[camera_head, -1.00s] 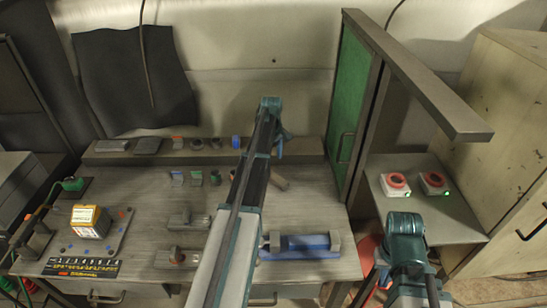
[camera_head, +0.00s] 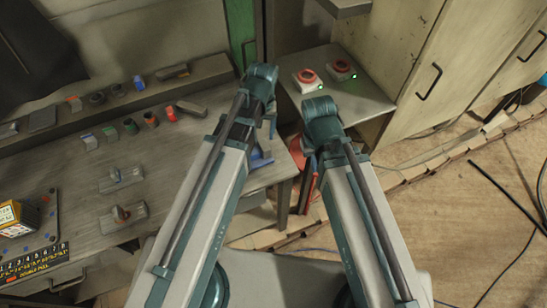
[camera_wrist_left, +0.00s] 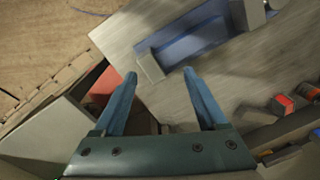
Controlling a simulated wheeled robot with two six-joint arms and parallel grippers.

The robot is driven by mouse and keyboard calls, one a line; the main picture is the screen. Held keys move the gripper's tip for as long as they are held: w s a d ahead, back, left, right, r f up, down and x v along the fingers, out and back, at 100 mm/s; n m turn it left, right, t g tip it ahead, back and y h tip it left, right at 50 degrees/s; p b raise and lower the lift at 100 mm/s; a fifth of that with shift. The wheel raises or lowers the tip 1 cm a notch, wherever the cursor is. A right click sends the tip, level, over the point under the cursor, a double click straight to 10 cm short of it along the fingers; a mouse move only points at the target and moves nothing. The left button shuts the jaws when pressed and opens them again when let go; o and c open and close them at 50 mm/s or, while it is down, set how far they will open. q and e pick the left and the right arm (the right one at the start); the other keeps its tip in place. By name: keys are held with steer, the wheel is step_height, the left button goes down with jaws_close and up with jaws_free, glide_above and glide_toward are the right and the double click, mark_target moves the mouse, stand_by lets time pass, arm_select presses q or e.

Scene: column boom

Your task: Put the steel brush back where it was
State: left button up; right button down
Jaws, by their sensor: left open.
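I cannot tell for sure which thing is the steel brush. A long dark piece with a brownish body (camera_head: 173,73) lies on the raised ledge at the back of the bench. A plain grey-brown bar (camera_head: 190,108) lies on the bench in front of it. My left gripper (camera_wrist_left: 160,73) is open and empty in the left wrist view, with its fingers above the bench edge beside the blue vise-like fixture (camera_wrist_left: 195,33). In the head view its fingers are mostly hidden by its own arm. My right arm ends right of it; its jaws are hidden.
Two red-buttoned boxes, left (camera_head: 308,80) and right (camera_head: 342,69), stand on the side table (camera_head: 345,100). A red object (camera_wrist_left: 105,86) lies below the bench edge. Small blocks and cylinders line the bench and ledge. A yellow-orange box (camera_head: 18,218) is at far left.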

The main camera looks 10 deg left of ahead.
arm_select(q)
steer(key=s+d+m, duration=0.5)
steer(key=s, duration=0.4)
steer(key=shift+s+d+y, duration=0.3)
steer(key=shift+d, duration=0.05)
